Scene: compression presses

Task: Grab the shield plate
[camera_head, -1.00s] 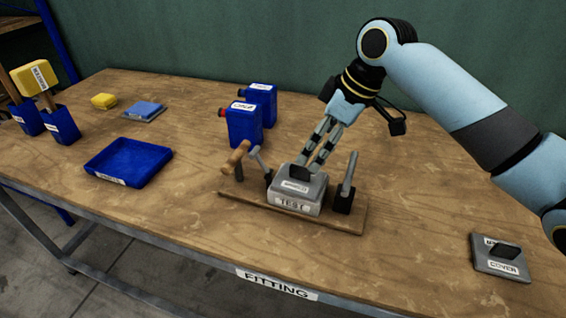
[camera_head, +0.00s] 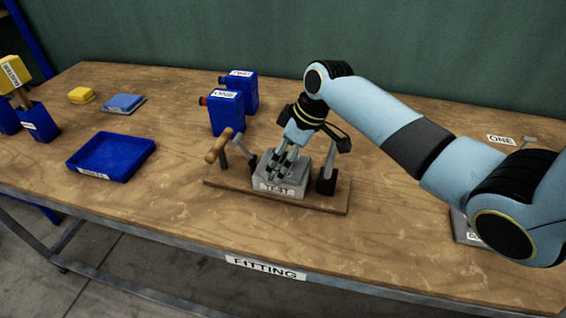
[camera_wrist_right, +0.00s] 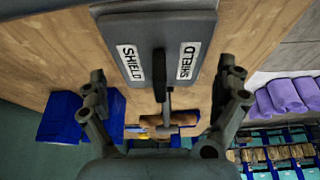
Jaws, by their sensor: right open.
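In the head view the grey plate (camera_head: 302,174) lies on the block labelled TEST (camera_head: 292,192). My right gripper (camera_head: 284,166) is open and reaches down over the plate, its fingers partly hiding the top. In the right wrist view the right gripper's fingers (camera_wrist_right: 163,88) are spread to either side of the black grip. I cannot tell whether they touch it. My left gripper does not show.
The block stands on a wooden board (camera_head: 222,184) with upright levers (camera_head: 328,163) at both sides and a wooden-handled tool (camera_head: 218,146) at left. Two blue canisters (camera_head: 226,115) stand behind. A blue tray (camera_head: 105,152) is left. My right arm mostly covers the COVER plate (camera_head: 460,228).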

